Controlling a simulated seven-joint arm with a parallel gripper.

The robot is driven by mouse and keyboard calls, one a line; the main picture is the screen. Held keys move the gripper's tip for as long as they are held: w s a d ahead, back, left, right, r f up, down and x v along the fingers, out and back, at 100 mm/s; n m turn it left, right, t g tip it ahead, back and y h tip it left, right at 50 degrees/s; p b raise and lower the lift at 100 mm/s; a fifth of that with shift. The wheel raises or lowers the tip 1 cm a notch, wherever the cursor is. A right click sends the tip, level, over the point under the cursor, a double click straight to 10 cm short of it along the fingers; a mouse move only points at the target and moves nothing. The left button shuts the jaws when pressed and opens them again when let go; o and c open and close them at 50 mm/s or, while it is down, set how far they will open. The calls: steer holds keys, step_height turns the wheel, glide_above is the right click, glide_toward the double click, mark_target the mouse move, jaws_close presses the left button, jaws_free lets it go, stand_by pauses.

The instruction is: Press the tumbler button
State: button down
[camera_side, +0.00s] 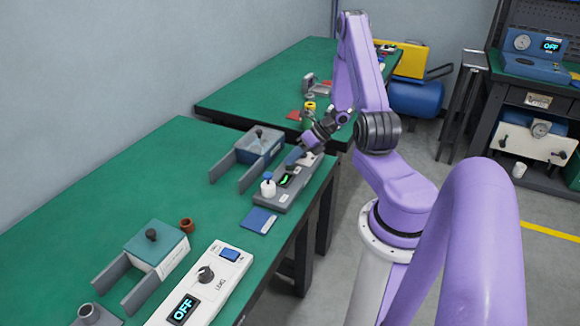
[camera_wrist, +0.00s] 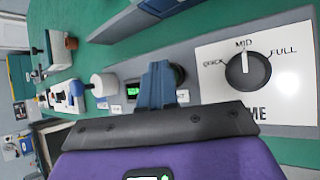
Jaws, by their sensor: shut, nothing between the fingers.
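A long grey device (camera_side: 272,197) lies on the green bench under my gripper (camera_side: 291,164). It carries a lit green display (camera_side: 285,181) and a white cylinder with a blue top (camera_side: 268,187). In the wrist view, my gripper's blue-grey fingers (camera_wrist: 159,84) are shut and empty over this device. The green display (camera_wrist: 132,91) and white cylinder (camera_wrist: 103,86) show to their left. A dark round part (camera_wrist: 179,74) is partly hidden behind the fingers; I cannot tell whether it is the tumbler button or whether they touch it. A black dial (camera_wrist: 248,71) points at MID.
A blue-grey box with a clear lid (camera_side: 261,143) and two rails stands behind the device. A blue card (camera_side: 259,220) lies at its front left. A white unit reading OFF (camera_side: 205,290) and a teal box (camera_side: 156,245) stand nearer. Bare bench (camera_side: 110,195) lies at left.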

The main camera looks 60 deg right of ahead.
mark_target(293, 166)
steer(key=shift+f, duration=0.15)
stand_by(0.5)
steer(key=shift+r, duration=0.8)
steer(key=shift+r, duration=2.5)
